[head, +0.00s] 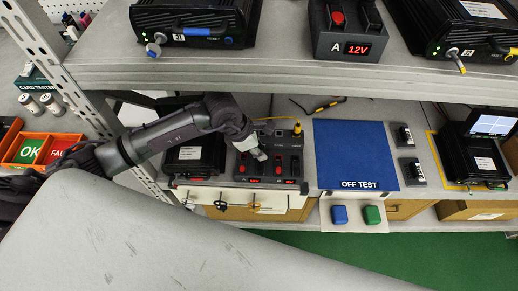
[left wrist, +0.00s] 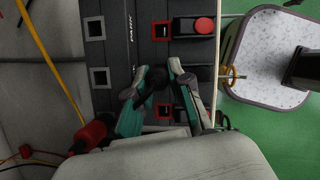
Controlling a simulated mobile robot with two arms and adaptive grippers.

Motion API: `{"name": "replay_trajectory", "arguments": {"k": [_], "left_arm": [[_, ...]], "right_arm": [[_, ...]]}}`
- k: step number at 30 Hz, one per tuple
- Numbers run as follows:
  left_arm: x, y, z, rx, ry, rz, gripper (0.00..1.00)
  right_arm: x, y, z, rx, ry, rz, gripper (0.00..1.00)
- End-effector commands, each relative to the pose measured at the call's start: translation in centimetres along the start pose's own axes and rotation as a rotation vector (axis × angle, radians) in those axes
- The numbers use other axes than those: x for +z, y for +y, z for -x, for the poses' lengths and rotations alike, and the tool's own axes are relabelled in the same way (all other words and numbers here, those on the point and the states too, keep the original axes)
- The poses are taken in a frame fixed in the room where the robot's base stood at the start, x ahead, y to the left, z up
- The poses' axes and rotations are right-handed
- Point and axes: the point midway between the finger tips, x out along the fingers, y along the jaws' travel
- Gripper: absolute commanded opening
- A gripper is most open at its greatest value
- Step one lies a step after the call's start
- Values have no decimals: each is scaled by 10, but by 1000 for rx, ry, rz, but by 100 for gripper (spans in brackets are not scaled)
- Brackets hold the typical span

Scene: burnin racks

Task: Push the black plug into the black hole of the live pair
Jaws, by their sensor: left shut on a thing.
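In the left wrist view, my left gripper (left wrist: 157,84) is shut on a small black plug (left wrist: 159,80), held between the two teal-and-grey fingers over a dark panel (left wrist: 122,45). The fingers hide much of the plug, and I cannot tell whether its tip touches a hole. The panel has grey-framed holes, one (left wrist: 95,28) above another (left wrist: 99,77), and red-framed holes, one (left wrist: 162,31) at the top and one (left wrist: 163,111) beside the fingers. In the head view, my left gripper (head: 259,154) is over the black panel unit (head: 266,180), which has lit red displays. My right gripper is not in view.
A black part with a red knob (left wrist: 203,25) is on the panel. A blue mat (head: 354,150) marked OFF TEST lies to its right. A shelf (head: 200,73) runs above the bench. A yellow cable (left wrist: 55,65) runs left of the panel in the wrist view.

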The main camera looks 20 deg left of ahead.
Motion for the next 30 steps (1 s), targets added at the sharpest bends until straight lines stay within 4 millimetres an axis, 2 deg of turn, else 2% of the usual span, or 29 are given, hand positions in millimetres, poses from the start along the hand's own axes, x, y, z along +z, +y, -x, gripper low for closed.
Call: {"name": "replay_trajectory", "arguments": {"k": [5, 24, 30], "left_arm": [[-1, -2, 0, -4, 4, 1, 0], [9, -1, 23, -3, 3, 1, 0], [10, 0, 25, -2, 3, 2, 0]], "right_arm": [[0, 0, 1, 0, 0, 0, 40], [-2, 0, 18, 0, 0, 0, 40], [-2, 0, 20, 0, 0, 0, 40]]}}
